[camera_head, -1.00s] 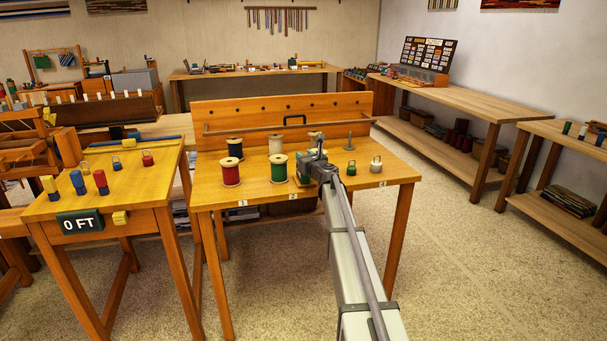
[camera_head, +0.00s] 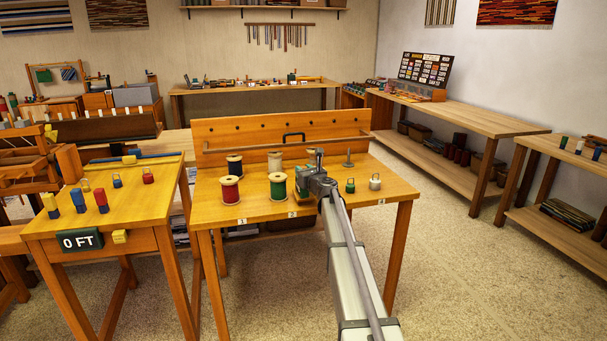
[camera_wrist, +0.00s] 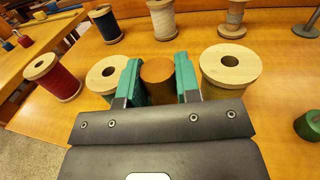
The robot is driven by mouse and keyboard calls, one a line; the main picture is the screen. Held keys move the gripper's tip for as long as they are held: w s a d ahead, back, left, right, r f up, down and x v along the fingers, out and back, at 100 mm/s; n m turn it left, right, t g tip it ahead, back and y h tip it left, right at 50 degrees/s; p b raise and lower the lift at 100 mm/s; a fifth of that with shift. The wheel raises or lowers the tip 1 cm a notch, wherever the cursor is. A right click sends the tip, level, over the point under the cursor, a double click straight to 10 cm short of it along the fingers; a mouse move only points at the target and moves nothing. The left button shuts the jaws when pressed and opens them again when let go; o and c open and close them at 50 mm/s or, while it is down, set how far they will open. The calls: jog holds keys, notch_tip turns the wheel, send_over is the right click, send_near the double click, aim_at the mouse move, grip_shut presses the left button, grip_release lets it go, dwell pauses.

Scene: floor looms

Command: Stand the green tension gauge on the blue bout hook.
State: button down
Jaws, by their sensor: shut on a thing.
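A small green piece with a wire loop (camera_head: 350,186), which looks like the green tension gauge, stands at the right of the middle table; a dark green piece shows at the right edge of the wrist view (camera_wrist: 309,126). My gripper (camera_wrist: 158,82) is shut on a brown-topped cylinder (camera_wrist: 158,70), between two front spools; its sides are mostly hidden. In the head view my gripper (camera_head: 308,190) hides it. On the left table stand a blue block (camera_head: 78,200) and a small blue looped piece (camera_head: 117,180); I cannot tell which is the bout hook.
Beside my gripper stand a green spool (camera_head: 278,187) and a pale-topped spool (camera_wrist: 230,68). A red spool (camera_head: 230,190) is farther left. More spools and a metal post (camera_head: 348,160) stand behind. A white looped piece (camera_head: 375,182) is at the right. The front right tabletop is clear.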

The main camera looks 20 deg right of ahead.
notch_tip(320, 180, up, 18)
jog(key=p, duration=1.6)
jog(key=shift+f, duration=0.2)
